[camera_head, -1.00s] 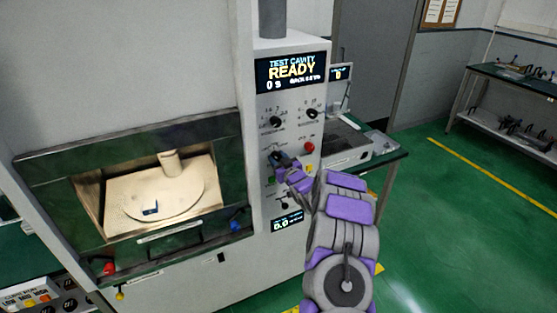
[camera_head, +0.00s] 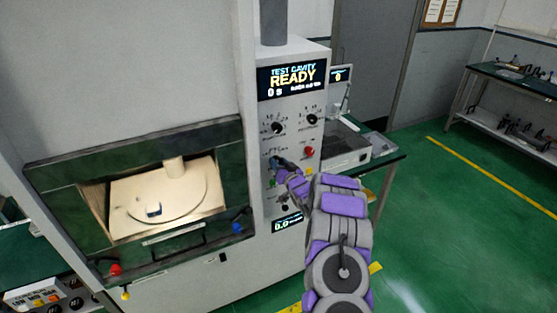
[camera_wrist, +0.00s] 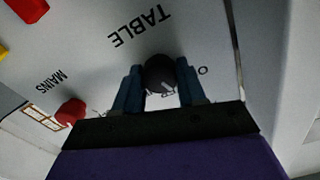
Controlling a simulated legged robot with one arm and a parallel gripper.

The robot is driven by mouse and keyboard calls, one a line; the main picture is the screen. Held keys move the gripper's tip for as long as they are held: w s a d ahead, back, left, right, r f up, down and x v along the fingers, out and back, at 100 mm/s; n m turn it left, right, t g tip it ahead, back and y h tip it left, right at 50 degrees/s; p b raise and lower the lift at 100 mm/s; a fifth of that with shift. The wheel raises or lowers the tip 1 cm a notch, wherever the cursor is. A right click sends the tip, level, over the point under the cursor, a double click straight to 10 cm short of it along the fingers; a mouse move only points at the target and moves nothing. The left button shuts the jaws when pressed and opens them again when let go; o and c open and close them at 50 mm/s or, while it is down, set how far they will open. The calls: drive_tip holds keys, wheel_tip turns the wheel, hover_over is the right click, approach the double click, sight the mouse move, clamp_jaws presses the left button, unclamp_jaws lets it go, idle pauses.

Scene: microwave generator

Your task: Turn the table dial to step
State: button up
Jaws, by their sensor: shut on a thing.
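The table dial (camera_wrist: 160,72) is a dark round knob below the printed word TABLE in the wrist view, which shows upside down. My gripper (camera_wrist: 160,88) has its two blue fingers on either side of the dial, shut on it. In the head view my gripper (camera_head: 277,163) is at the left side of the control panel (camera_head: 297,140), below two black knobs, and it hides the dial there. The dial's position marks are partly covered by the fingers, so its setting cannot be read.
A red button (camera_head: 309,152) is just right of my gripper, with two black knobs (camera_head: 277,128) above. The display (camera_head: 292,77) reads TEST CAVITY READY. The cavity with its round turntable (camera_head: 168,197) is to the left. Green floor (camera_head: 450,220) is clear at right.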

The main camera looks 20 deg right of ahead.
drive_tip(key=shift+f+m+p, duration=0.1)
drive_tip(key=shift+m+p, duration=0.7)
drive_tip(key=shift+m, duration=0.9)
drive_tip(key=o, duration=1.1)
drive_tip(key=shift+d, duration=0.2)
drive_tip(key=shift+c, duration=0.2)
drive_tip(key=shift+s, duration=0.1)
drive_tip(key=s, duration=1.7)
drive_tip(key=shift+d, duration=0.3)
drive_tip(key=shift+s, duration=0.1)
